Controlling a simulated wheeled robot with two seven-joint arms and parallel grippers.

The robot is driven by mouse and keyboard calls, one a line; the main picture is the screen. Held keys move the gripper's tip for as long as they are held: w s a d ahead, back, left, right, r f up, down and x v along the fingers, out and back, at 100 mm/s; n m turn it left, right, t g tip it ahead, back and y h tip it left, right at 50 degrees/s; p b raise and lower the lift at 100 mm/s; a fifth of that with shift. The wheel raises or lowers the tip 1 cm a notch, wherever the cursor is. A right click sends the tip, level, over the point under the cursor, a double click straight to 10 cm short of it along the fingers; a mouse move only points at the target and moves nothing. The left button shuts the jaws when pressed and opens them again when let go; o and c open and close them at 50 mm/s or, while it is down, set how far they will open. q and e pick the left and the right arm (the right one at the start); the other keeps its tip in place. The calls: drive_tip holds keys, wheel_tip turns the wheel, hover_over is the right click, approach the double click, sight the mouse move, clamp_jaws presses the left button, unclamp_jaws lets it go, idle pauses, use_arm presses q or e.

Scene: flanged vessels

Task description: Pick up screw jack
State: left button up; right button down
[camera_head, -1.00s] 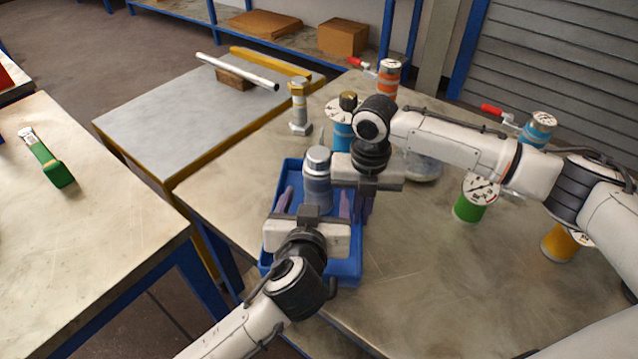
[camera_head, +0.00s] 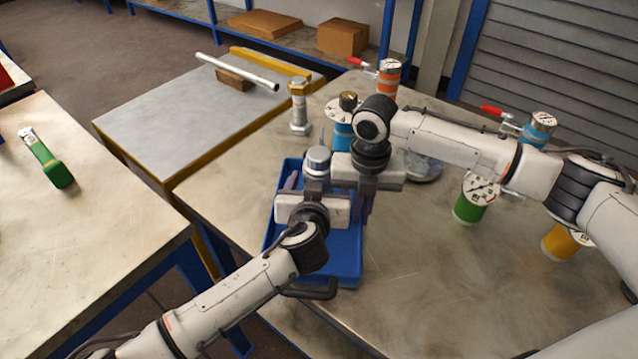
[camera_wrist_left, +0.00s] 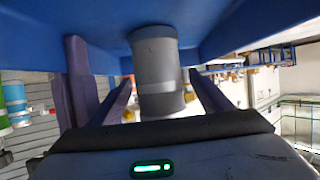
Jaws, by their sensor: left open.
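A grey cylindrical body with a light cap, which I take to be the screw jack (camera_head: 318,160), stands upright in the blue tray (camera_head: 345,262). Its lower part is hidden behind my left gripper in the head view. My left gripper (camera_head: 316,182) is open at the jack. In the left wrist view the grey jack (camera_wrist_left: 160,75) shows between its dark fingers (camera_wrist_left: 163,98), with no clear contact. My right gripper (camera_head: 367,200) hangs over the tray's right side, just right of the jack. Its fingers are mostly hidden, so its opening cannot be told.
A bolt-like piece (camera_head: 299,108) stands behind the tray. A blue gauge-topped vessel (camera_head: 342,135), an orange one (camera_head: 388,80), a green one (camera_head: 470,207) and a yellow one (camera_head: 560,243) stand around my right arm. The front table surface (camera_head: 430,290) is clear.

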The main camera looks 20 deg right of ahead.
use_arm(q)
drive_tip(key=c, duration=1.4)
drive_tip(key=shift+r, duration=0.2)
drive_tip(key=c, duration=0.3)
drive_tip(key=shift+c, duration=0.2)
drive_tip(key=shift+r, duration=0.3)
drive_tip(key=s+a, duration=0.1)
drive_tip(key=a, duration=0.1)
drive_tip(key=s+a, duration=0.3)
drive_tip(key=a, duration=0.1)
drive_tip(key=shift+s+a+r, duration=0.15)
drive_tip(key=shift+a+r, duration=0.1)
wheel_tip(320, 180, up, 14)
drive_tip(key=shift+a, duration=0.1)
use_arm(e)
drive_tip(key=c, duration=1.9)
unclamp_jaws()
